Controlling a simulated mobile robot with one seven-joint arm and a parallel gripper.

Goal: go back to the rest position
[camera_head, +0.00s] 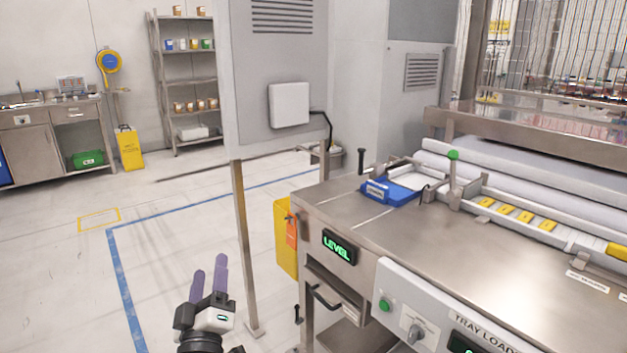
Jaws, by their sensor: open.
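My gripper (209,283) shows at the bottom of the head view, left of centre. Its two purple fingers point up and stand apart, with nothing between them. It is over the open floor, left of the steel machine table (460,245) and apart from it. No object is in its grasp.
A thin steel post (243,240) stands just right of my gripper. Behind it a yellow box (286,240) hangs at the table's side. A blue tray (390,191) and a green-knobbed lever (453,156) are on the table. The floor (60,270) at left is clear.

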